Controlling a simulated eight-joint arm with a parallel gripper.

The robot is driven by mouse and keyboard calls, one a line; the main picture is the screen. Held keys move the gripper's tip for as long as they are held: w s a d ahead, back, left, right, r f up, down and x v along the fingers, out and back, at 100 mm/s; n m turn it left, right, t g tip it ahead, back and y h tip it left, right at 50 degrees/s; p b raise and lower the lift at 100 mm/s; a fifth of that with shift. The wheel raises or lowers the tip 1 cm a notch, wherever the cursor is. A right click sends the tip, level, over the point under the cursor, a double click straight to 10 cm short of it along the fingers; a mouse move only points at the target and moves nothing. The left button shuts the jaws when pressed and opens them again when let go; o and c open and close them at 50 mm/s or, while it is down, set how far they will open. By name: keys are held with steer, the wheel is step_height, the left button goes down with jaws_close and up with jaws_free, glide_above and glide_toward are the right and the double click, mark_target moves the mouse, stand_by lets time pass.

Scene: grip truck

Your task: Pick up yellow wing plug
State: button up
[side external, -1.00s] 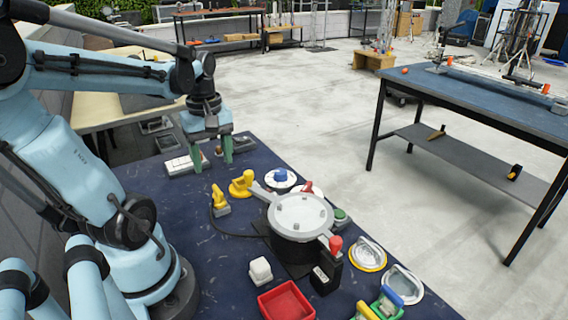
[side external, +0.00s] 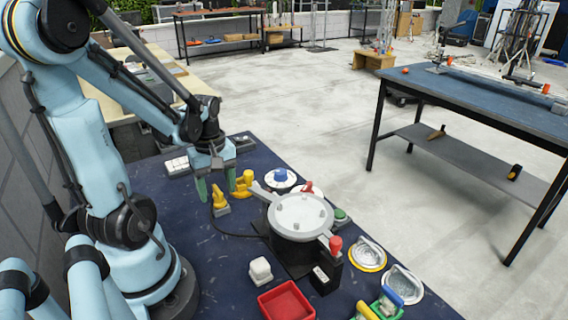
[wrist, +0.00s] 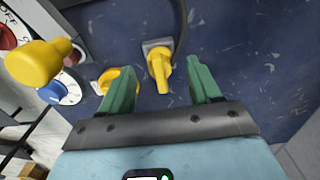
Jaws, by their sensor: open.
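A yellow plug with a narrow raised wing (side external: 219,196) stands on a small grey base on the dark blue table. It also shows in the wrist view (wrist: 159,65), between my fingers and a little beyond them. My gripper (side external: 217,187) has green fingers, spread open and empty, pointing down just behind and above the plug. The open fingers also show in the wrist view (wrist: 160,78). In the wrist view, a yellow part (wrist: 107,76) is partly hidden by the left finger, and a large yellow knob (wrist: 36,63) is nearer the camera.
A dark cable runs from the plug's base towards a round silver-topped device (side external: 300,215) at right. A white dial with a blue knob (side external: 281,177) lies beyond. A white block (side external: 260,269) and red tray (side external: 286,301) are nearer.

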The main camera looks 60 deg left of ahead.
steer(key=shift+f, duration=0.85)
jaws_close()
